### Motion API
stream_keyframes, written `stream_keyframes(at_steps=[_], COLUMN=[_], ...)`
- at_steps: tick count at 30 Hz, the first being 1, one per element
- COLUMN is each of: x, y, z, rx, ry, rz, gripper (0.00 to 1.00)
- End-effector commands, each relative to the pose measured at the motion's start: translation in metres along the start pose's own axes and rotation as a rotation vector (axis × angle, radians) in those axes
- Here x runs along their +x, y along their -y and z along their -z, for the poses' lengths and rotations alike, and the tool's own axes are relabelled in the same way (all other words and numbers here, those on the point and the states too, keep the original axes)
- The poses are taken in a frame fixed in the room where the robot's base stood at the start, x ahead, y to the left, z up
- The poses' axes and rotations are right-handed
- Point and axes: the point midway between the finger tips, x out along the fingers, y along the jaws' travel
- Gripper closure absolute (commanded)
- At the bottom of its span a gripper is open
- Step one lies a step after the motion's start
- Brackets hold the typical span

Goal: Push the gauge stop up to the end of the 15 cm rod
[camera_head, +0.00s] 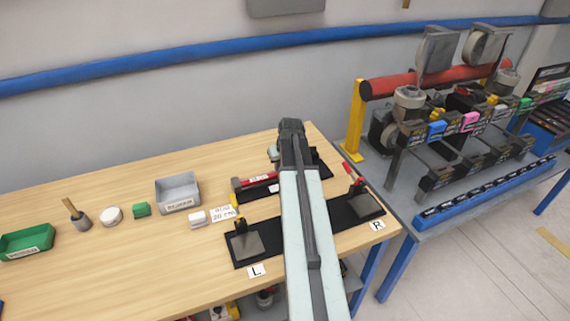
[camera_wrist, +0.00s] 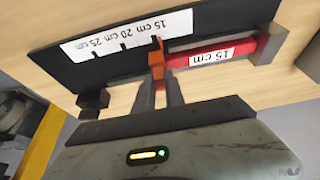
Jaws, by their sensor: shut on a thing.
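In the wrist view, the orange gauge stop (camera_wrist: 157,62) stands on the black gauge (camera_wrist: 110,62), whose white scale strip (camera_wrist: 115,36) reads 15, 20 and 25 cm. My gripper (camera_wrist: 158,88) is shut on the stop's near part. The red rod (camera_wrist: 208,53), labelled 15 cm, lies along the gauge to the right of the stop. The rod's end is right beside the stop; I cannot tell whether they touch. In the head view, the rod (camera_head: 258,180) shows left of my arm, which hides the stop and my gripper.
A black fixture (camera_head: 365,204) with clamps lies in front, between the L (camera_head: 256,270) and R (camera_head: 377,225) labels. A grey bin (camera_head: 177,190), a green tray (camera_head: 27,240) and small items stand left. A machine bench (camera_head: 450,140) is to the right. The front left tabletop is clear.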

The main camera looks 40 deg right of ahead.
Motion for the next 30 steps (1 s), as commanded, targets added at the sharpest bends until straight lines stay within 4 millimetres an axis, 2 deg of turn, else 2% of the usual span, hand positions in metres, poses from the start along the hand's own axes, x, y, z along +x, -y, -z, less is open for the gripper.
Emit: stream_keyframes(at_steps=[3,4,6,17,20,30], x=[0.000,0.000,0.000,-0.004,-0.015,-0.077], y=[-0.003,-0.004,-0.005,-0.008,-0.008,-0.009], z=[0.000,0.000,-0.001,-0.001,0.000,-0.001], rx=[0.002,0.003,0.005,0.009,0.009,0.010], ry=[-0.001,-0.001,-0.001,-0.002,-0.002,-0.002], rz=[-0.001,-0.001,-0.002,-0.004,-0.004,-0.004], gripper=[1.00,0.80,0.64,0.64,0.64,0.64])
